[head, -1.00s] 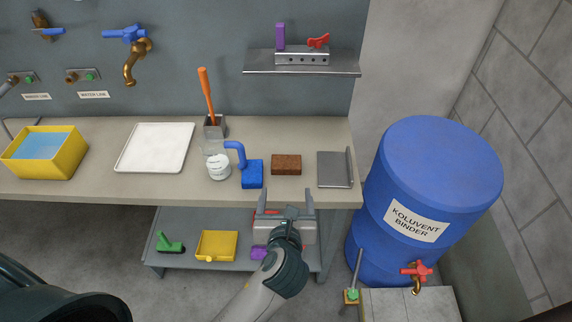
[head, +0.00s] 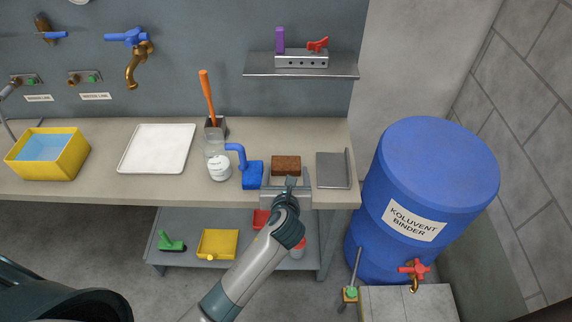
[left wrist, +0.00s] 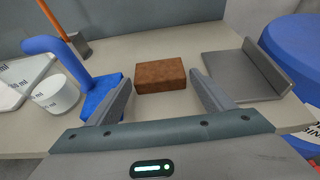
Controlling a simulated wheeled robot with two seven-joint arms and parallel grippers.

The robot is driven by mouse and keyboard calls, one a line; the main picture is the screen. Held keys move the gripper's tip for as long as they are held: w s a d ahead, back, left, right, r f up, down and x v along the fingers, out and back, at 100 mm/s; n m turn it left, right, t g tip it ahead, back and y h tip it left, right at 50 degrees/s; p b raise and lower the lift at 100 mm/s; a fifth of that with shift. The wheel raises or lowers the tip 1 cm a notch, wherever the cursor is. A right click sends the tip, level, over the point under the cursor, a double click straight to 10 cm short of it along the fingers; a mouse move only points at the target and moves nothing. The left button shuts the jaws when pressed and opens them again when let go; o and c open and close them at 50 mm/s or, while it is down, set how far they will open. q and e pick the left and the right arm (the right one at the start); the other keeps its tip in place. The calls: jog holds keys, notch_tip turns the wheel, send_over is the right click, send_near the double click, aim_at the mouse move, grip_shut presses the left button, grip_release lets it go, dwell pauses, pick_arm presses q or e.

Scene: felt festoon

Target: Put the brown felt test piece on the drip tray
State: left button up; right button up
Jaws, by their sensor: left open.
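The brown felt test piece (head: 286,165) is a small brown block lying on the bench near its front edge. It also shows in the left wrist view (left wrist: 160,76), between and just beyond the fingertips. My left gripper (head: 286,184) is open and empty, in front of the block, with one finger to each side. In the left wrist view my left gripper (left wrist: 160,88) has a clear gap between the fingers and the block. A shallow white tray (head: 157,148), which looks like the drip tray, lies empty on the bench to the left. My right gripper is not in view.
A blue block with a blue handle (head: 252,174) stands close left of the felt. A grey L-shaped plate (head: 332,170) lies to its right. A blue barrel (head: 430,180) stands right.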

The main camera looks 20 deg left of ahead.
aim_at(286, 167)
pick_arm(q)
jog(key=shift+w+a+f, duration=0.1)
jog(key=shift+w+a, duration=0.05)
jog(key=shift+w, duration=0.25)
jog(key=p+x, duration=0.1)
jog(key=x, duration=0.2)
jog(key=shift+w+a+f, duration=0.1)
jog(key=shift+w+f, duration=0.05)
jog(key=shift+w, duration=0.15)
jog(key=shift+w+f+p, duration=0.15)
jog(key=shift+w+p, duration=0.1)
jog(key=shift+p, duration=0.05)
jog(key=c, duration=0.8)
jog(key=shift+o, duration=0.2)
